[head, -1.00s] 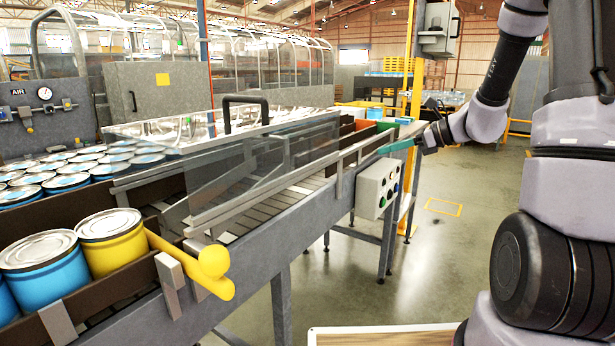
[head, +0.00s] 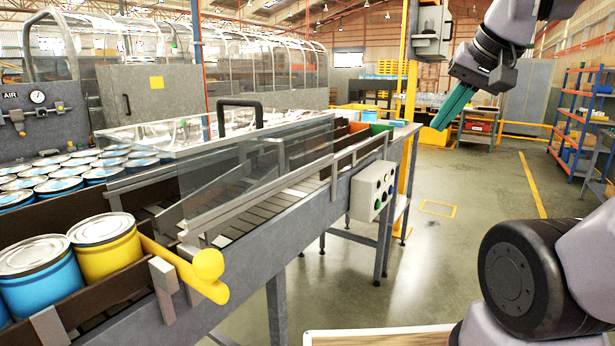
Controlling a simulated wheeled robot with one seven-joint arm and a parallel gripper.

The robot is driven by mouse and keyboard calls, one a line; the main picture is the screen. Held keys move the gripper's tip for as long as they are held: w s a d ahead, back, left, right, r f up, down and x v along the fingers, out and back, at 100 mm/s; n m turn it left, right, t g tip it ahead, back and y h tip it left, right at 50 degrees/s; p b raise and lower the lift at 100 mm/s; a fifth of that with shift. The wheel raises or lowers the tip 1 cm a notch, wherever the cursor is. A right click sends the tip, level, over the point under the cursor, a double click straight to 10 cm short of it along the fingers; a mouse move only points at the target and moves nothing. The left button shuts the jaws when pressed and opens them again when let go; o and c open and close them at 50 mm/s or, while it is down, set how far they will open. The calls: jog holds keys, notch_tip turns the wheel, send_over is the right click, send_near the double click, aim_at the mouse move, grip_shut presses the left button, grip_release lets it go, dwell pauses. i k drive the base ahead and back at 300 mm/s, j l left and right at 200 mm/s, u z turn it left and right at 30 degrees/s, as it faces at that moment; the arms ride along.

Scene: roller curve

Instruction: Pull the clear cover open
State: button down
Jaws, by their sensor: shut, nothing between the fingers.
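The clear cover (head: 235,183) is a transparent panel standing over the roller conveyor, with a clear top and a black handle (head: 240,118) on its upper edge. It looks closed over the rollers. My gripper (head: 440,126) has green fingers and is shut and empty. It hangs in the air to the right of the conveyor, well apart from the cover and its handle, with its fingers pointing down and left.
Yellow (head: 104,247) and blue cans (head: 43,273) stand on the conveyor at the lower left. A yellow rounded bar (head: 185,268) sticks out at the near rail. A control box with buttons (head: 372,190) sits on the conveyor side. Open floor lies right.

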aim_at(188, 136)
jog(key=j+u, duration=0.5)
jog(key=u, duration=0.15)
jog(key=i+l, duration=0.05)
